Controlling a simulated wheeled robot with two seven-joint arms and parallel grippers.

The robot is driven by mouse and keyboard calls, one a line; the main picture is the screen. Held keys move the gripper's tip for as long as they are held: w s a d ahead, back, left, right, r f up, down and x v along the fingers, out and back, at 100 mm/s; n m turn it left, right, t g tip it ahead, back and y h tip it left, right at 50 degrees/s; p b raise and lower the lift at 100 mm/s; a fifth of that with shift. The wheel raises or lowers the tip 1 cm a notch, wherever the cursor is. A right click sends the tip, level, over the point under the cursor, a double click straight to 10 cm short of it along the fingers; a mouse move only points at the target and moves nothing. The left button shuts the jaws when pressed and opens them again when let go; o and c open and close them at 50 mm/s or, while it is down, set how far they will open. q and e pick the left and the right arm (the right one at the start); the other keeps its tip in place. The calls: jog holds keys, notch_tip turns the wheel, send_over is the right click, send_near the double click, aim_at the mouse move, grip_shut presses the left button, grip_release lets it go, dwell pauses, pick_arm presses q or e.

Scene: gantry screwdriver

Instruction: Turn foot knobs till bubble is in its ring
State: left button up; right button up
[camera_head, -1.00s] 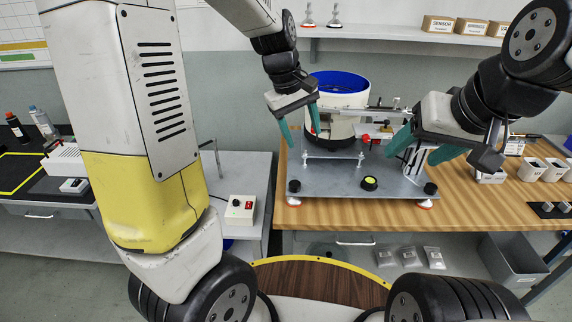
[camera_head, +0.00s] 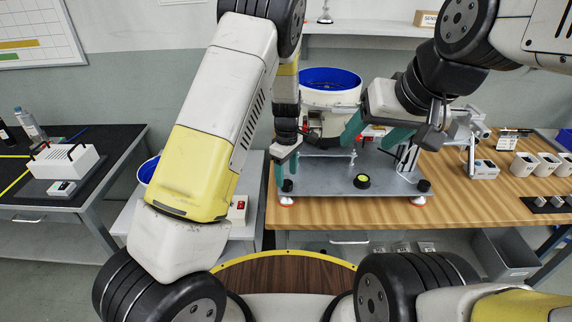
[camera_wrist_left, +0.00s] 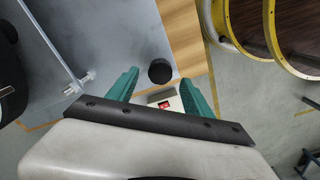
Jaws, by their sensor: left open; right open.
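A grey metal plate (camera_head: 330,182) stands on feet on the wooden bench. A black foot knob (camera_head: 287,186) is at its front left corner and another (camera_head: 424,186) at its front right. The round level (camera_head: 362,181), black with a yellow-green centre, sits near the front edge; its bubble is too small to make out. My left gripper (camera_head: 287,170) is open, pointing down just above the front left knob. In the left wrist view the knob (camera_wrist_left: 159,70) lies just past the open fingertips (camera_wrist_left: 160,80). My right gripper (camera_head: 370,140) is open and empty above the plate's back right part.
A blue-lined bowl (camera_head: 330,80) stands behind the plate. A control box with a red switch (camera_head: 238,208) sits on the lower grey table at left. White cups (camera_head: 548,165) stand on the bench at right. The bench front between the feet is clear.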

aim_at(287, 185)
pick_arm(q)
jog(key=shift+f, duration=1.4)
grip_shut()
